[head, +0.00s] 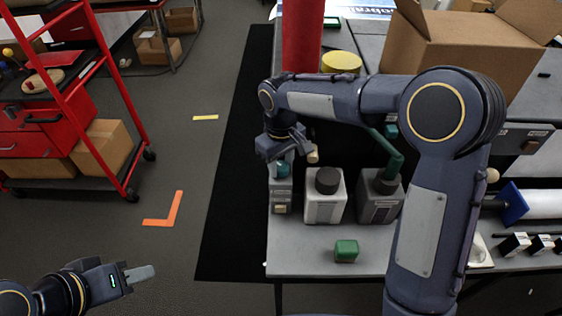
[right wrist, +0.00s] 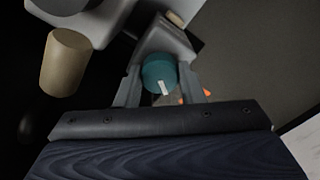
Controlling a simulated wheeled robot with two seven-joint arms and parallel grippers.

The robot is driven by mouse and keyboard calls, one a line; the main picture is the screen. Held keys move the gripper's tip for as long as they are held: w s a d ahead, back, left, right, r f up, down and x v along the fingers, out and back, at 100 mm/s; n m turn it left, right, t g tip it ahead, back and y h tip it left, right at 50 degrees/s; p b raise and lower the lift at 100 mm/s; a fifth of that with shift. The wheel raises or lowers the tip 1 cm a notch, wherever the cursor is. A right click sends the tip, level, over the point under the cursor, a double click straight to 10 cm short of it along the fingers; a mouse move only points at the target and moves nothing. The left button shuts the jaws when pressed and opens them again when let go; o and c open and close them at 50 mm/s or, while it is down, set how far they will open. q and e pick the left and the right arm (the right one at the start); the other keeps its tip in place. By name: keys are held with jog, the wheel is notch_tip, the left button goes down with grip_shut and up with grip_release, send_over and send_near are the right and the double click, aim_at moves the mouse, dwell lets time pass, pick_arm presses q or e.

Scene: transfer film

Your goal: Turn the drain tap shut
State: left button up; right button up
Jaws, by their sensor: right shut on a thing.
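The drain tap looks to be the teal round knob (right wrist: 159,70) with a white pointer mark, set on a grey block. In the right wrist view it sits between the two fingers of my right gripper (right wrist: 160,88), which is shut on it. The pointer mark points down and slightly right in that view. In the head view the knob (head: 284,169) shows under my right gripper (head: 287,160), partly covered by it. My left gripper (head: 140,274) is low at the left over the floor, away from the table; whether its fingers are apart is unclear.
Grey units with dark round caps (head: 327,181) and a bent green pipe (head: 388,148) stand right of the tap. A green block (head: 346,251) lies on the table (head: 300,258) in front. A tan cylinder (right wrist: 66,62) stands close to my right gripper. A red cart (head: 95,100) is at the left.

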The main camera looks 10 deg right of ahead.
aim_at(281, 165)
jog(key=shift+n, duration=0.6)
jog(key=shift+r, duration=0.1)
jog(key=o, duration=1)
notch_tip(281, 165, up, 8)
jog(key=shift+f+b, duration=0.15)
jog(key=shift+b, duration=0.25)
